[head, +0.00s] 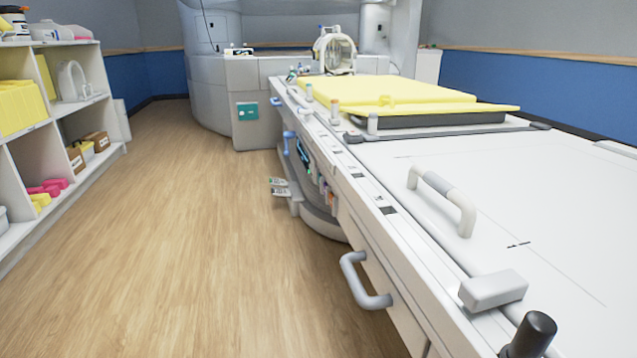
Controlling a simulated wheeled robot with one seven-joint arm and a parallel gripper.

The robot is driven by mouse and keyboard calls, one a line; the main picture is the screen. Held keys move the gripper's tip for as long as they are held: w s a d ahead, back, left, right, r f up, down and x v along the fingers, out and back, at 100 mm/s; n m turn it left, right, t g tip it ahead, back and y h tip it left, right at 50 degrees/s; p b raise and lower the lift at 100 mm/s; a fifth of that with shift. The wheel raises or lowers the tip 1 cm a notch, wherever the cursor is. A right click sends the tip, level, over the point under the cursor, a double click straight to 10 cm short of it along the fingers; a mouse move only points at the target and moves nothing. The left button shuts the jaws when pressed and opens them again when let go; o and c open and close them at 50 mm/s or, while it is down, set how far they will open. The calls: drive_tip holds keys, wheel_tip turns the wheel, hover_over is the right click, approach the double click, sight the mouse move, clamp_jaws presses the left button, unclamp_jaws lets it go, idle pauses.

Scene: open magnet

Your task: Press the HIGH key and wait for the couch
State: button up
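The couch (540,190) is a long white table that runs from the lower right toward the magnet at the back. Small dark and colored controls (303,155) show on its left side, partly hidden by the edge. A small teal panel (247,112) is on the magnet's base. No label reading HIGH can be made out, so I cannot tell which key it is. My gripper is not in view.
A yellow pad (385,88) lies on the couch's far part. A grey handle (357,282) sticks out from its near side. Small pedals (279,187) sit low beside it. A white shelf (40,150) stands at left. The wooden floor (190,220) between is clear.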

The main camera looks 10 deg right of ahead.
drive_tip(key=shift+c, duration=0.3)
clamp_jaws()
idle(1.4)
